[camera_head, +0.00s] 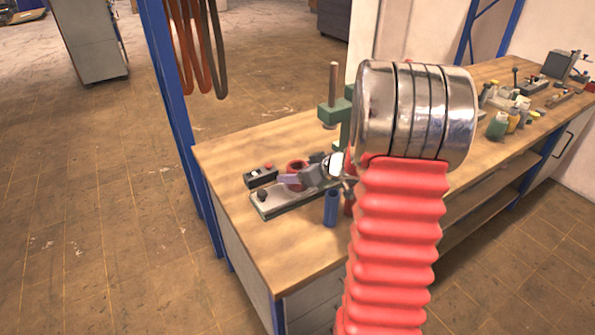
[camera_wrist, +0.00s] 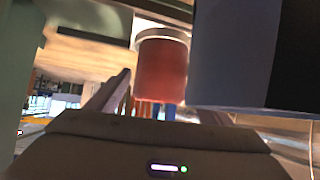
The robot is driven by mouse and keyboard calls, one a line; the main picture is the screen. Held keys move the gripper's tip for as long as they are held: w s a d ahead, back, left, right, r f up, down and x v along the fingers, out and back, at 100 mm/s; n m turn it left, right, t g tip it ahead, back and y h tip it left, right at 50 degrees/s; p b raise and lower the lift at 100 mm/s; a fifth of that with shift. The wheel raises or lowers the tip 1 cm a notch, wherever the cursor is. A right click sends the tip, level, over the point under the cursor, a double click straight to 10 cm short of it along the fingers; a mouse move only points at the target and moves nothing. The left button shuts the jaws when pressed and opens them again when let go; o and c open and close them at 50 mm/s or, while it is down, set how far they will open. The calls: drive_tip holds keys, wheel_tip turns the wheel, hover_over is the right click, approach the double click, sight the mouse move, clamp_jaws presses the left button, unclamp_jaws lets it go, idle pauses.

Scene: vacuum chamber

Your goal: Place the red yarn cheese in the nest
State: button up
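A red cylinder with a pale rim, which looks like the red yarn cheese (camera_wrist: 162,72), stands ahead of my gripper (camera_wrist: 164,80) in the wrist view. My gripper's left finger is apart from the red cylinder, with a narrow gap. The right finger is mostly hidden by a large dark blue body, so I see no grip. In the head view a small red piece (camera_head: 349,207) shows on the bench beside my arm, partly covered. My gripper is mostly hidden there behind my red bellows arm. I cannot make out which thing is the nest.
A blue cylinder (camera_head: 331,208) stands upright on the wooden bench (camera_head: 290,242). A grey vise-like fixture (camera_head: 296,197), a red ring (camera_head: 296,172) and a green stand (camera_head: 328,113) are close by. The bench's front left is bare.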

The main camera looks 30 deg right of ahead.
drive_tip(key=shift+r, duration=0.1)
drive_tip(key=v, duration=1.2)
idle(0.6)
